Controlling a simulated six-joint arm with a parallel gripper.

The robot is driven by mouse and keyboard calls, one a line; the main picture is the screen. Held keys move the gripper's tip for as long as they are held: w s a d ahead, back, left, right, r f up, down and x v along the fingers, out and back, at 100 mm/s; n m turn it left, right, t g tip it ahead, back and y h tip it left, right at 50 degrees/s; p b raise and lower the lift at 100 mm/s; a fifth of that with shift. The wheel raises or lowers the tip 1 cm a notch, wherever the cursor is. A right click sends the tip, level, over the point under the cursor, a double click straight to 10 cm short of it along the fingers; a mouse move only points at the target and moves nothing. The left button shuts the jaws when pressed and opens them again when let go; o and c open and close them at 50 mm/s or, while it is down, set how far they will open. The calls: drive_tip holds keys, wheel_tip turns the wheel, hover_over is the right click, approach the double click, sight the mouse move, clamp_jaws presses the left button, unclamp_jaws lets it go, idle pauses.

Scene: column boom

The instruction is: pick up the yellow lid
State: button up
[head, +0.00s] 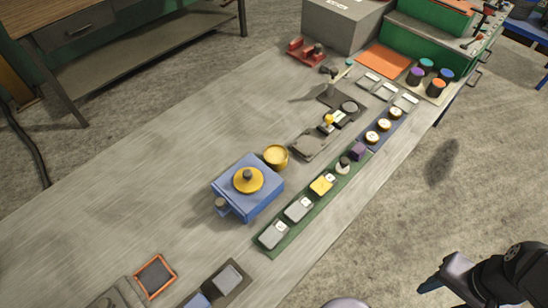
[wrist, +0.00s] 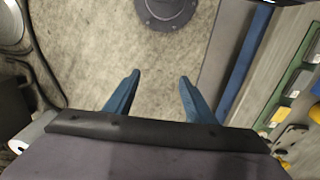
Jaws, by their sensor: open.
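The yellow lid (head: 243,186), a round disc with a dark knob, sits on top of a blue box (head: 262,198) on the workbench in the head view. A small yellow round container (head: 275,157) stands just behind the box. My gripper (wrist: 160,82) is open and empty in the wrist view, its two blue fingers apart above the concrete floor. In the head view my arm is at the lower right, off the bench's near side, well apart from the lid. I cannot make out the lid for certain in the wrist view.
A green strip (head: 291,224) with several tiles runs along the bench edge, right of the box. Dark plates with small parts lie behind the yellow container. A grey box (head: 340,22) and green toolbox stand at the far end. The bench (head: 130,205) left of the blue box is clear.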

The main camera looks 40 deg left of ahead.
idle(0.3)
drive_tip(key=o, duration=0.9)
drive_tip(key=w+a+r+n, duration=0.1)
drive_tip(key=w+a+n, duration=0.15)
drive_tip(key=a, duration=0.55)
drive_tip(key=w+a+r+n+t, duration=0.1)
drive_tip(key=w+a, duration=0.3)
drive_tip(key=a, duration=0.3)
drive_tip(key=w+a+r+n, duration=0.1)
drive_tip(key=w+a, duration=0.2)
drive_tip(key=a, duration=0.5)
drive_tip(key=n+t+y, duration=0.1)
drive_tip(key=n+y, duration=0.1)
drive_tip(key=n, duration=0.3)
hover_over(247, 173)
drive_tip(key=d, duration=0.1)
drive_tip(key=shift+s+d+r+m, duration=0.2)
drive_tip(key=shift+s+r+m, duration=0.05)
drive_tip(key=shift+s, duration=0.2)
drive_tip(key=shift+p+x, duration=1.75)
drive_tip(key=shift+x, duration=1.9)
